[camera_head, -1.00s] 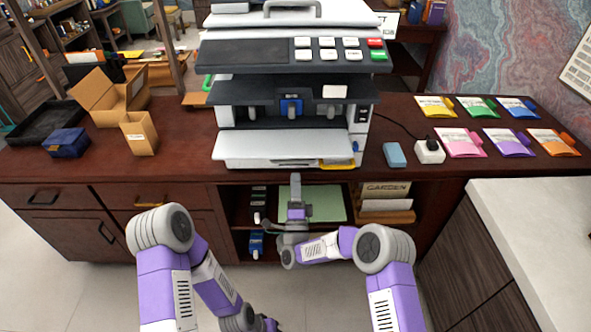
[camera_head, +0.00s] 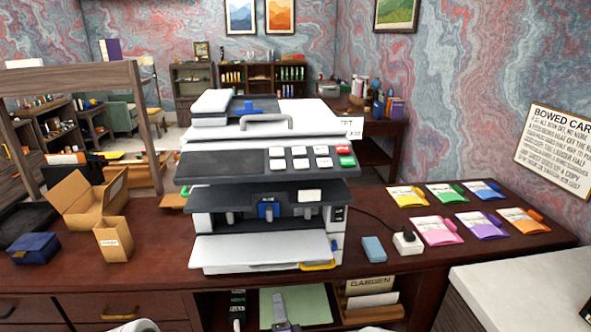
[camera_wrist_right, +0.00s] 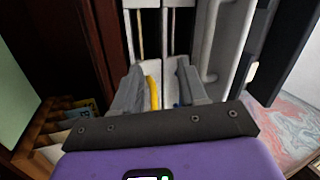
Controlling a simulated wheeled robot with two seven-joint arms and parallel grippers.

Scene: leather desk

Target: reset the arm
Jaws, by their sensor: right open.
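My right gripper (camera_head: 281,308) is low at the bottom of the head view, in front of the shelf opening under the printer, with a pale green sheet (camera_head: 309,306) behind it in the picture. In the right wrist view its two grey fingers (camera_wrist_right: 160,88) stand apart with nothing held between them. A yellow strip and part of a white machine show beyond the fingers. My left gripper is out of view; only a bit of an arm joint shows at the bottom edge.
A large printer (camera_head: 265,253) stands mid-desk (camera_head: 150,284). Left are open cardboard boxes (camera_head: 84,203) and a blue box (camera_head: 33,247). Right are a light blue block (camera_head: 374,249), a white plug box (camera_head: 407,242) and several coloured packets (camera_head: 436,230). A pale counter (camera_head: 520,285) is at lower right.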

